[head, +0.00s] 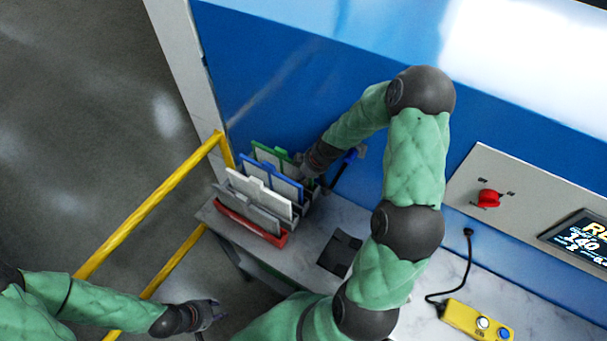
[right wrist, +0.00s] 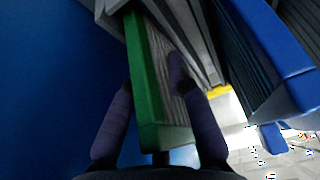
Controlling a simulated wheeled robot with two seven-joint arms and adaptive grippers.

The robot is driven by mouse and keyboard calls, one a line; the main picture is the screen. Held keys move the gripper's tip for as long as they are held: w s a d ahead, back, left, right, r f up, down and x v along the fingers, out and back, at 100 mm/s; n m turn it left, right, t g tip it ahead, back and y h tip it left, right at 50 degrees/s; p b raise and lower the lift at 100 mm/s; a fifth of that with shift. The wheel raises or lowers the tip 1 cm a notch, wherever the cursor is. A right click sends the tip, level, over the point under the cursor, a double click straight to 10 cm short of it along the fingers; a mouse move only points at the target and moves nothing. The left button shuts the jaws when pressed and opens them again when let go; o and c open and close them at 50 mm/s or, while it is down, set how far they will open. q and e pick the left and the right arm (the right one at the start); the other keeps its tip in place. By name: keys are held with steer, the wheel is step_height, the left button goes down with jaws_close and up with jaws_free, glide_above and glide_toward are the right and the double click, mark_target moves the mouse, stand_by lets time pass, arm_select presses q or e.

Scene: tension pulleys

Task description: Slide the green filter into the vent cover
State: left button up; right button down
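The green filter (head: 273,155) stands at the back of a row of upright framed filters on the table's left end. In the right wrist view the green filter (right wrist: 150,85) shows its green edge and grey pleated face between the two fingers. My right gripper (head: 306,170) reaches down at it; its fingers (right wrist: 152,75) straddle the filter, but I cannot tell whether they press on it. My left gripper (head: 210,314) hangs in front of the table, away from the filters; its finger opening is unclear. I cannot make out a vent cover.
A blue-framed filter (head: 271,180), a white one (head: 260,194) and a grey one stand in front, with a red-edged piece (head: 250,224) foremost. A black block (head: 340,252) and a yellow button box (head: 477,321) lie on the table. Yellow rails (head: 150,207) run left; a blue wall stands behind.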

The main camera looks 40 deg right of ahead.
steer(key=shift+r+p, duration=1.3)
steer(key=shift+r, duration=0.8)
stand_by(0.4)
steer(key=shift+r+p, duration=0.75)
steer(key=shift+r, duration=0.75)
steer(key=shift+r+p, duration=1.05)
steer(key=shift+r, duration=0.95)
